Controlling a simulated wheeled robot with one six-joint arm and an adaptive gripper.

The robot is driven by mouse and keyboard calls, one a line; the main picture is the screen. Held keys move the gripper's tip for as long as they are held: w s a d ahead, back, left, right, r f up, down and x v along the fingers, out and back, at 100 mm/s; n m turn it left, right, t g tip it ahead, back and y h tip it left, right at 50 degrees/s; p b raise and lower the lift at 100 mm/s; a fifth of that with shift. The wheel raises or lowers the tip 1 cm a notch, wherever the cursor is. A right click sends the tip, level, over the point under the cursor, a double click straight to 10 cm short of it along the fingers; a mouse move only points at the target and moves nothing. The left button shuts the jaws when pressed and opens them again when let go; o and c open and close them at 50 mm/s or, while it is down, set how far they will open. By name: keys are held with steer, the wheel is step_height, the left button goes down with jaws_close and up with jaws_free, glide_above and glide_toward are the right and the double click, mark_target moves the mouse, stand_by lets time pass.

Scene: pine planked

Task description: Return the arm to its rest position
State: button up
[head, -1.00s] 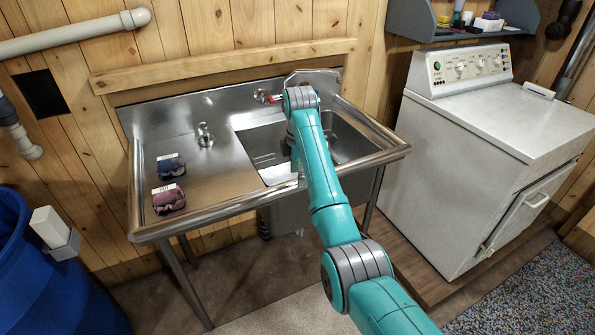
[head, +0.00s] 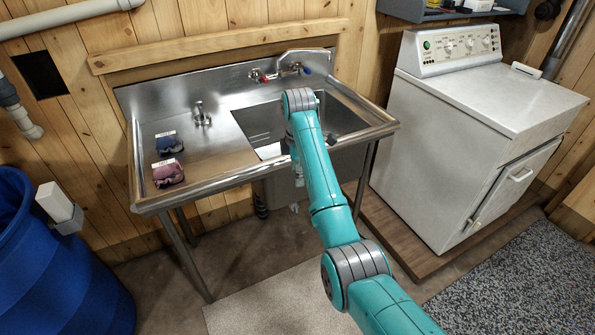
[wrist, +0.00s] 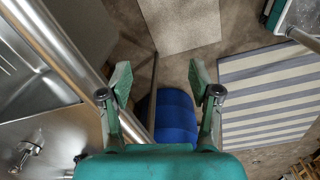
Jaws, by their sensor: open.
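My teal arm (head: 322,185) reaches out in front of the steel sink unit (head: 225,168), with its wrist over the basin's front part. In the head view my gripper is mostly hidden behind the arm. In the wrist view my gripper (wrist: 160,80) has its two fingers spread well apart with nothing between them. Beneath it show the floor and a blue barrel (wrist: 172,118), and the sink's front rail (wrist: 62,45) runs along the left.
Two labelled bundles, one blue (head: 169,143) and one reddish (head: 167,174), lie on the drainboard. A white washer (head: 470,140) stands right of the sink. The blue barrel (head: 60,265) is at the left. Pale and speckled rugs cover floor in front.

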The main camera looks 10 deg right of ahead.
steer(key=s+d+f+m+t, duration=0.15)
steer(key=s+f, duration=0.35)
steer(key=f, duration=0.7)
steer(key=s+d+f+m+t, duration=0.1)
steer(key=s+f+m+t, duration=0.3)
steer(key=f, duration=0.7)
steer(key=s+d+f+m+t, duration=0.15)
steer(key=s+f, duration=0.35)
steer(key=s, duration=0.5)
steer(key=s+d+f+m, duration=0.1)
steer(key=s+f+m, duration=0.1)
steer(key=s+f, duration=0.5)
steer(key=s+d+r+m+t, duration=0.15)
steer(key=s+r, duration=0.35)
steer(key=s, duration=0.6)
steer(key=s+r+m+t, duration=0.2)
steer(key=s+r+m, duration=0.15)
steer(key=s, duration=0.85)
steer(key=s+r+m+t, duration=0.2)
steer(key=s+r, duration=0.5)
steer(key=r, duration=0.4)
steer(key=s+r+m+t, duration=0.2)
steer(key=s+r, duration=0.5)
steer(key=r, duration=0.4)
steer(key=shift+d, duration=0.35)
